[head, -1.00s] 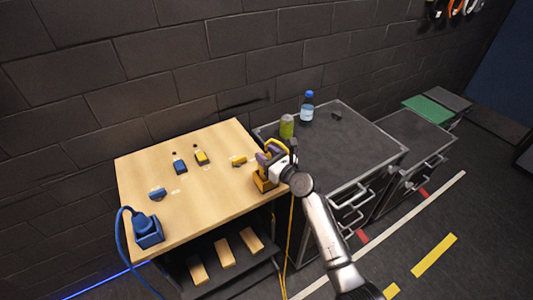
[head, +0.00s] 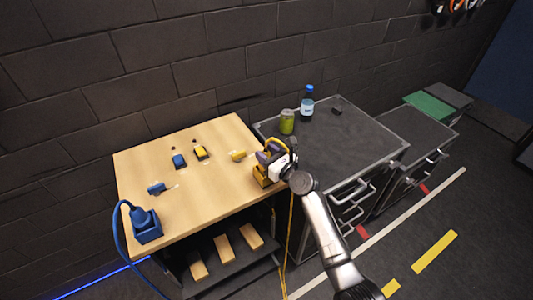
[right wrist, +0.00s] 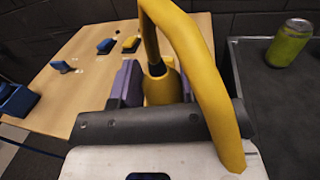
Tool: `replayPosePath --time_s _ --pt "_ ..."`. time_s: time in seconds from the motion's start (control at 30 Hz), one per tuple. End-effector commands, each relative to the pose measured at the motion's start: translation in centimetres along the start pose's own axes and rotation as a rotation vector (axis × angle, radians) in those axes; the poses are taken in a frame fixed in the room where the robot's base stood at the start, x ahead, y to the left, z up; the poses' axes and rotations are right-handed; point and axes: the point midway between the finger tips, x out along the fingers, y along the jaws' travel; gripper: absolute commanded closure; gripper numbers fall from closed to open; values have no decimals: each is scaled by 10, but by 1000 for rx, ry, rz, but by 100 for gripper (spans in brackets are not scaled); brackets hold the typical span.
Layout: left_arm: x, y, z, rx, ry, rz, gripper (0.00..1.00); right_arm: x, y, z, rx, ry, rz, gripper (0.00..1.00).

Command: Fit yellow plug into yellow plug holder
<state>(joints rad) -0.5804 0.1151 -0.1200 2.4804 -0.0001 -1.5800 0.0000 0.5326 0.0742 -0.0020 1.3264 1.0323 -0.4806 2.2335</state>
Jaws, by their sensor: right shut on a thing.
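My right gripper (head: 272,156) is at the right front corner of the wooden table, shut on the yellow plug (right wrist: 160,89). In the right wrist view the plug sits between the purple finger pads, and its yellow cable (right wrist: 192,62) arcs over the gripper. The yellow plug holder (head: 262,179) stands on the table corner directly below the gripper in the head view. The gripper hides part of the holder, and I cannot tell whether the plug is inside it or just above it. My left gripper is not in view.
On the wooden table (head: 215,185) are a blue plug in a blue holder (head: 150,234), a blue block (head: 179,161), a yellow block (head: 200,152) and small blue and yellow pieces. A green can (head: 287,122) and a bottle (head: 307,104) stand on the dark cabinet (head: 345,150).

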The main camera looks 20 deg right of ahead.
Motion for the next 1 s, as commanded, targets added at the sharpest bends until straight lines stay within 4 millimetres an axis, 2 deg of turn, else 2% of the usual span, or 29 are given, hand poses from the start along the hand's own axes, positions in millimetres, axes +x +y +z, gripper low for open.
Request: replayPosePath --time_s 0.83,0.87,1.0 --pt "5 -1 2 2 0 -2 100 0 0 -10 0 -1 0 100" --pt "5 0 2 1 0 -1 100 0 0 -10 0 -1 0 57" --pt "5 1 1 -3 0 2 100 0 0 -10 0 0 0 44"
